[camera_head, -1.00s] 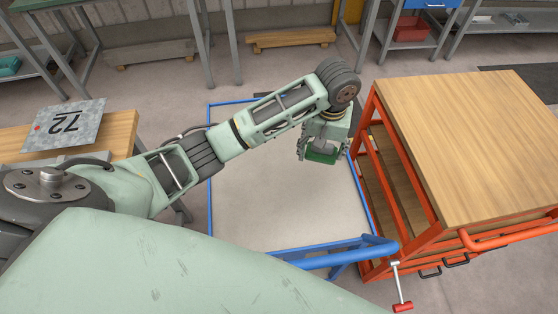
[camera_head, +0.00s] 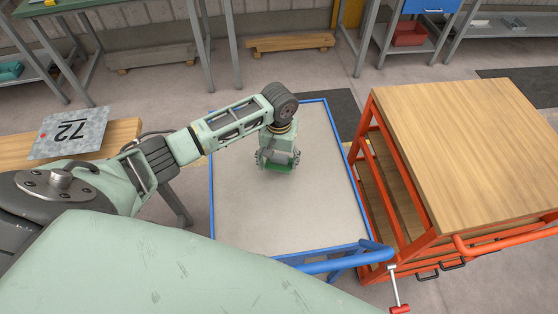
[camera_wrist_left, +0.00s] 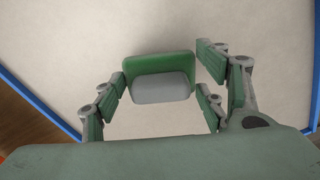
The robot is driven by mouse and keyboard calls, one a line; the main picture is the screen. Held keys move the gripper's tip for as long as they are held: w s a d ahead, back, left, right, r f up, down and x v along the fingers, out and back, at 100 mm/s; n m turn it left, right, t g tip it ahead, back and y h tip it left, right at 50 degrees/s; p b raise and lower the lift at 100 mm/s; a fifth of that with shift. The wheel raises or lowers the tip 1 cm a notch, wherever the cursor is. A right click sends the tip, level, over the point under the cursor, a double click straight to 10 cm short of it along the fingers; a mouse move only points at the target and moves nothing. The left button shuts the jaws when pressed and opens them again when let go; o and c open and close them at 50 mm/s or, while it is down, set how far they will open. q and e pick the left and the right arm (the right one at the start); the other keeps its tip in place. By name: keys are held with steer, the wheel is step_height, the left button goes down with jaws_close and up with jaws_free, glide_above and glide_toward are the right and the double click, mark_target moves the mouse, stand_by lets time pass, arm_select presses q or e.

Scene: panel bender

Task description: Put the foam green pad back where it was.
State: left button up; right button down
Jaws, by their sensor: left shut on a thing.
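The foam green pad (camera_wrist_left: 160,66) shows in the left wrist view as a green rounded block with a grey part on its near side. It is between the fingers of my left gripper (camera_wrist_left: 163,95), which is shut on it. In the head view, my left gripper (camera_head: 278,158) points down over the pale top of the blue-framed cart (camera_head: 290,215). A strip of the green pad (camera_head: 279,168) shows under the gripper there. I cannot tell whether the pad touches the surface below. My right gripper is not in view.
An orange trolley (camera_head: 470,150) with a wooden top stands to the right. A wooden table (camera_head: 120,133) at the left bears a metal plate marked 72 (camera_head: 70,134). The pale cart top around the gripper is clear. Metal racks stand at the back.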

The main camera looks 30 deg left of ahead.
mark_target(279, 156)
arm_select(q)
step_height(279, 156, down, 2)
steer(key=o, duration=1)
step_height(279, 156, up, 12)
steer(key=shift+b, duration=0.4)
steer(key=shift+r, duration=0.1)
